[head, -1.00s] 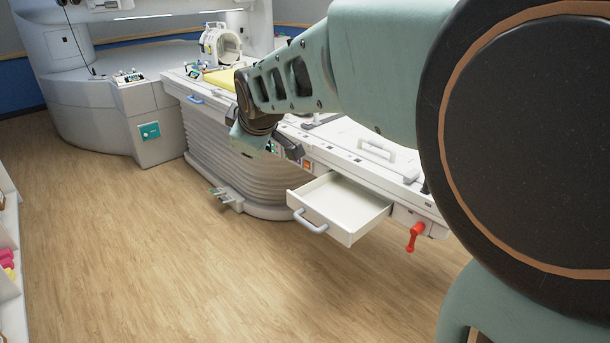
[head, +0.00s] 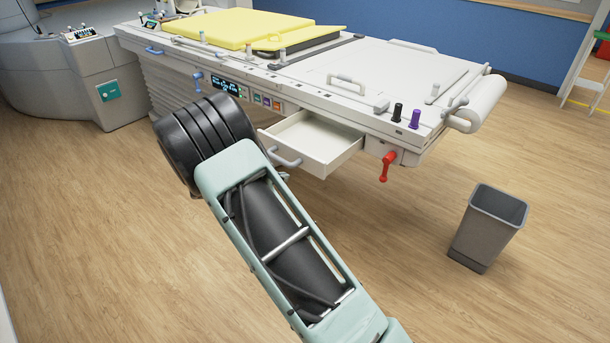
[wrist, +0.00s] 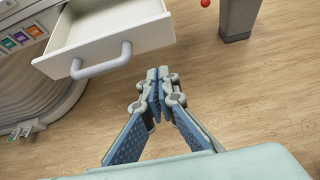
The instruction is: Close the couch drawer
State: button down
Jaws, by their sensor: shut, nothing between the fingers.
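The couch drawer (head: 318,142) is pulled out from the side of the white couch (head: 398,124), and it looks empty. Its grey bar handle (head: 285,158) is on the front panel, partly close to my arm in the head view. In the wrist view the drawer (wrist: 112,28) is at the upper left, with its handle (wrist: 101,66) curving out from the front. My gripper (wrist: 158,74) is shut and empty, to the right of the handle and apart from it in the picture. In the head view my arm hides the gripper.
A red lever (head: 387,166) hangs from the couch just right of the drawer. A grey bin (head: 489,226) stands on the floor further right. The wooden floor in front of the drawer is clear.

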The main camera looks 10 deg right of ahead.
send_near(315, 170)
notch_tip(315, 170, down, 3)
jog(key=w+d, duration=0.1)
jog(key=w+d+b, duration=0.1)
jog(key=d, duration=0.1)
jog(key=shift+w+d+f, duration=0.25)
jog(key=shift+w+d, duration=0.05)
jog(key=shift+w, duration=0.05)
jog(key=shift+w+d, duration=0.3)
jog(key=shift+d, duration=0.1)
